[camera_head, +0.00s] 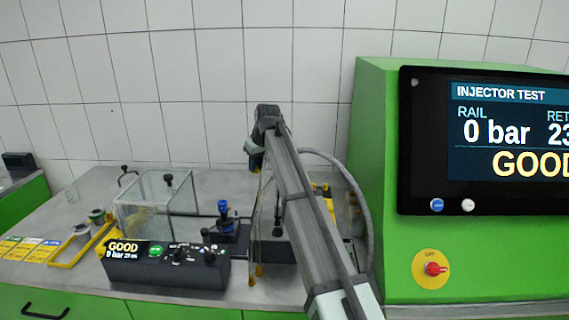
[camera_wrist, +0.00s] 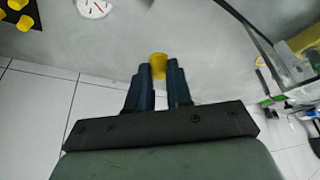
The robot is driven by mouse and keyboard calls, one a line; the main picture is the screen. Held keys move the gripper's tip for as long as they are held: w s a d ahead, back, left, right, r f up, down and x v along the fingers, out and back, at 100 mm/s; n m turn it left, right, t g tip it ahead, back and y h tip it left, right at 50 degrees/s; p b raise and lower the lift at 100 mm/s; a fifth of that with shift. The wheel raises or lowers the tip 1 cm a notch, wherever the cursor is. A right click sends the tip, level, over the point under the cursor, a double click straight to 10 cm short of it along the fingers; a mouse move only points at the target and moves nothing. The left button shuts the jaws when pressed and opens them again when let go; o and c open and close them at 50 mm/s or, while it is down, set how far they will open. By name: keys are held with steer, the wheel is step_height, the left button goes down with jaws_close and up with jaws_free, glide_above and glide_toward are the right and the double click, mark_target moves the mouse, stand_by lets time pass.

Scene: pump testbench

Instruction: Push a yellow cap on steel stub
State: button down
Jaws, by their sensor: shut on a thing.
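A yellow cap (camera_wrist: 158,65) sits between the two dark blue fingertips of my gripper (camera_wrist: 159,72) in the wrist view. My gripper is shut on it and holds it above the grey bench. In the head view my gripper (camera_head: 255,160) hangs at the far end of my arm, above the bench, and the cap is too small to make out clearly. More yellow caps (camera_wrist: 20,22) sit on a black plate at the upper left of the wrist view. I cannot make out the steel stub in either view.
A clear box (camera_head: 155,210) and a black control box (camera_head: 165,268) stand left of my arm. A blue-topped fixture (camera_head: 223,210) stands beside them. A green cabinet (camera_head: 375,120) with a screen is at right. A dial gauge (camera_wrist: 95,8) lies at the wrist view's top.

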steer(key=s+a+n, duration=0.2)
steer(key=s+a, duration=0.3)
steer(key=s, duration=0.4)
steer(key=n+g+y, duration=0.1)
steer(key=n+g, duration=0.2)
steer(key=n, duration=0.3)
glide_above(238, 215)
steer(key=shift+y, duration=0.3)
steer(key=shift+s+f, duration=0.1)
steer(key=shift+f, duration=2.05)
steer(key=shift+f, duration=1.4)
steer(key=c, duration=0.9)
jaws_free()
steer(key=shift+c, duration=0.2)
steer(key=shift+r, duration=0.1)
step_height(238, 215, up, 7)
